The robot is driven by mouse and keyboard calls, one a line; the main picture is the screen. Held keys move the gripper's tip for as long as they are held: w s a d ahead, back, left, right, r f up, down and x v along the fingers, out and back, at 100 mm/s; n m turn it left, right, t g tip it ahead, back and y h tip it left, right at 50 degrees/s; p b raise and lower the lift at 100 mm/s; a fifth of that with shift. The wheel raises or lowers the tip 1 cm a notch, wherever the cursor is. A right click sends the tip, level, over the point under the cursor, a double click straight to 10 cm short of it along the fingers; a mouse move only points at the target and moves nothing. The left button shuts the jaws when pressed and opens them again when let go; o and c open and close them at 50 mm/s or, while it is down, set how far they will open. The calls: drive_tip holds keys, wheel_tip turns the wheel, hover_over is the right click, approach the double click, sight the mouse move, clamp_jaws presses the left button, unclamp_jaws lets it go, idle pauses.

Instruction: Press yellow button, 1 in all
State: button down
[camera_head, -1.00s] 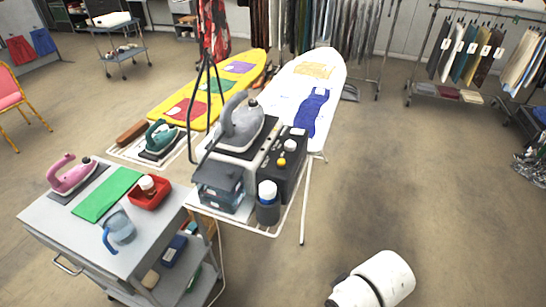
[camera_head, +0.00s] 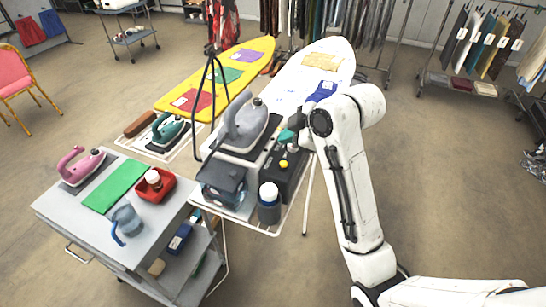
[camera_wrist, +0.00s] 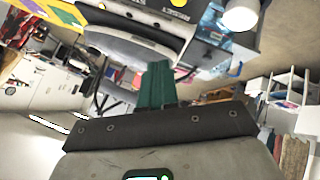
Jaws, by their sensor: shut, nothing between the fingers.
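The yellow button (camera_head: 283,163) is a small round knob on top of a dark control box (camera_head: 277,183) at the near end of the white ironing board. In the wrist view a yellow round spot at the top edge (camera_wrist: 181,3) looks like the same button, partly cut off.
A grey iron (camera_head: 245,125) and a dark water tank (camera_head: 222,180) stand left of the box. A white-capped bottle (camera_head: 269,205) is in front. A pale knob (camera_head: 293,148) sits beside the button. A grey trolley (camera_head: 150,235) stands at lower left. Floor at right is open.

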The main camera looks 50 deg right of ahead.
sight(286, 166)
drive_tip(key=shift+w+d+r+n, duration=0.25)
drive_tip(key=shift+r, duration=0.25)
drive_tip(key=shift+w+d+r+n, duration=0.25)
drive_tip(key=shift+r, duration=0.2)
drive_tip(key=shift+f, duration=0.15)
wheel_tip(286, 166, down, 8)
drive_tip(key=b, duration=0.5)
drive_tip(key=shift+f, duration=0.25)
drive_tip(key=shift+f, duration=0.1)
idle(1.3)
drive_tip(key=shift+f+b, duration=0.3)
